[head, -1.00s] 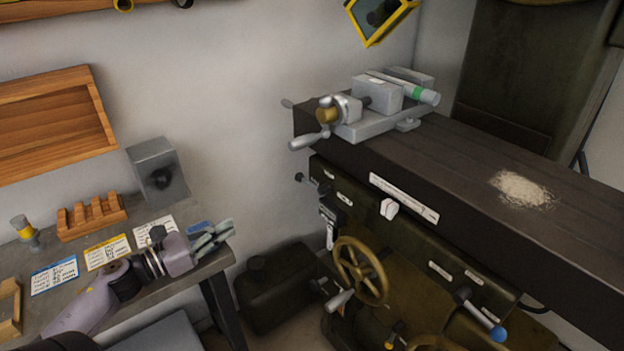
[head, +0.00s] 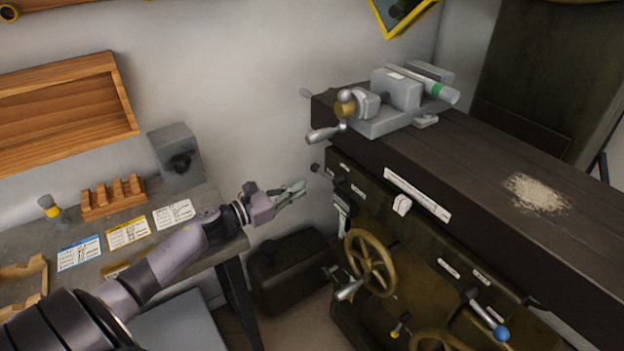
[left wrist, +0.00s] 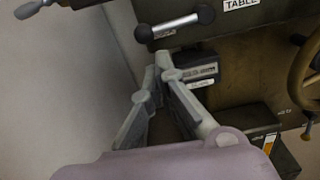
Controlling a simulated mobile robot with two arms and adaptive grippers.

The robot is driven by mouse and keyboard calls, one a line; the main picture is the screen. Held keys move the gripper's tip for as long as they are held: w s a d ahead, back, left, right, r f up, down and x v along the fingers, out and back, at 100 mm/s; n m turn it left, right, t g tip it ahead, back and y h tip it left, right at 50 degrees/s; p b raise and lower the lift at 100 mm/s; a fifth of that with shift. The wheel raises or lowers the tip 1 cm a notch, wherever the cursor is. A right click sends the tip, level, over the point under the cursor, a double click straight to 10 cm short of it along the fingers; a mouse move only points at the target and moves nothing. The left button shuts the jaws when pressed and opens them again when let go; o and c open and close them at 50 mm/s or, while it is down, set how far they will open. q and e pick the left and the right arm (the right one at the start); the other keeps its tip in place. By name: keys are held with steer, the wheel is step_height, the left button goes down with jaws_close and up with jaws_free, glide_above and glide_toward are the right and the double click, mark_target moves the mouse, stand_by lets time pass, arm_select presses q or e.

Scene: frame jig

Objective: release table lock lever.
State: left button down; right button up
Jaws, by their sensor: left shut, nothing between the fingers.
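The lever (head: 316,167) with a dark knob sticks out from the near left end of the machine's front, under the table (head: 470,165). In the left wrist view the lever (left wrist: 175,25) is a silver bar with a dark ball at each end, near a plate reading TABLE (left wrist: 240,3). My left gripper (head: 301,187) is shut and empty, just left of and slightly below the knob, apart from it in the picture. In the left wrist view my left gripper's fingertips (left wrist: 161,60) meet below the lever. My right gripper is not in view.
A brass handwheel (head: 370,262) and a grey crank handle (head: 324,134) stick out of the machine nearby. A vise (head: 396,88) and a pile of chips (head: 537,193) are on its table. A workbench (head: 205,243) stands left; a dark can (head: 290,268) sits between.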

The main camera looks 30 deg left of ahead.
arm_select(q)
steer(key=shift+p+x, duration=0.35)
steer(key=shift+x, duration=2.1)
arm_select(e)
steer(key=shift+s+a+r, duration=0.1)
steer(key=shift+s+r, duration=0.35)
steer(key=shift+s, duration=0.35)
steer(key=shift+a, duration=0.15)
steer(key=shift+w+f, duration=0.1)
arm_select(q)
steer(key=shift+r+m+b, duration=0.15)
steer(key=shift+m+b, duration=0.25)
steer(key=shift+b, duration=0.1)
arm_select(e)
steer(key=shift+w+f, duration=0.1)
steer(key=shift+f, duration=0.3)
